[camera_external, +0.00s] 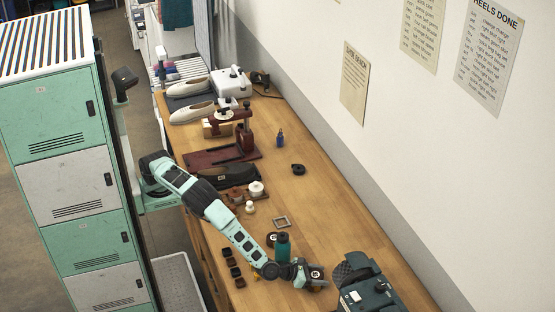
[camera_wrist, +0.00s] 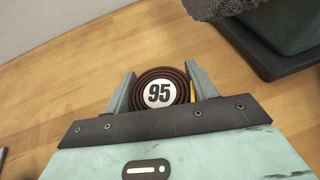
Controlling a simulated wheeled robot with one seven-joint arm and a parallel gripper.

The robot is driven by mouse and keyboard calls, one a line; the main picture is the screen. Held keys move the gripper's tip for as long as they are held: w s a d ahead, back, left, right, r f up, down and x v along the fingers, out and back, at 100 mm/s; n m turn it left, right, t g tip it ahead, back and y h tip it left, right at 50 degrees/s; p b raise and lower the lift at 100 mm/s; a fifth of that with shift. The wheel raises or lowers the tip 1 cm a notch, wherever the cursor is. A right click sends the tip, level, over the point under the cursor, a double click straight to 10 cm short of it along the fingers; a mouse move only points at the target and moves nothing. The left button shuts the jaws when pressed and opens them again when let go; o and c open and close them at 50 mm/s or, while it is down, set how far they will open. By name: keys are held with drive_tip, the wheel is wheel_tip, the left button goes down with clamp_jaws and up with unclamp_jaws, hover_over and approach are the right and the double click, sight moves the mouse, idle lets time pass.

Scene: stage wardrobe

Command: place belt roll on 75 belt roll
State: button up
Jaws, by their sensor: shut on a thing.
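My gripper (camera_external: 314,276) is over the right-front part of the wooden workbench. In the wrist view my gripper (camera_wrist: 160,90) is shut on a dark brown coiled belt roll (camera_wrist: 176,76) with a white "95" label, one finger on each side. This roll's pale label (camera_external: 316,273) also shows in the external view. I cannot tell how high it is above the bench. No label reading 75 is legible. A dark roll (camera_external: 271,239) lies beside the teal bottle, partly hidden, and a black ring-shaped roll (camera_external: 298,169) lies further back; their numbers cannot be read.
A teal bottle (camera_external: 283,246) stands close to my arm. A dark green machine (camera_external: 367,288) stands right of my gripper. A square frame (camera_external: 281,222), small dark blocks (camera_external: 232,262) and a red press (camera_external: 245,143) occupy the bench. Bare wood (camera_external: 330,215) lies along the wall side.

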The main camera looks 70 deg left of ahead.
drive_tip(key=shift+f+b, duration=0.2)
drive_tip(key=shift+b, duration=0.1)
drive_tip(key=o, duration=1)
drive_tip(key=shift+r, duration=0.1)
drive_tip(key=shift+r, duration=0.1)
drive_tip(key=shift+s+r, duration=0.1)
drive_tip(key=shift+s, duration=0.05)
drive_tip(key=b+v, duration=0.1)
drive_tip(key=v, duration=1)
drive_tip(key=shift+s+a+r+b, duration=0.1)
drive_tip(key=shift+s+b, duration=0.2)
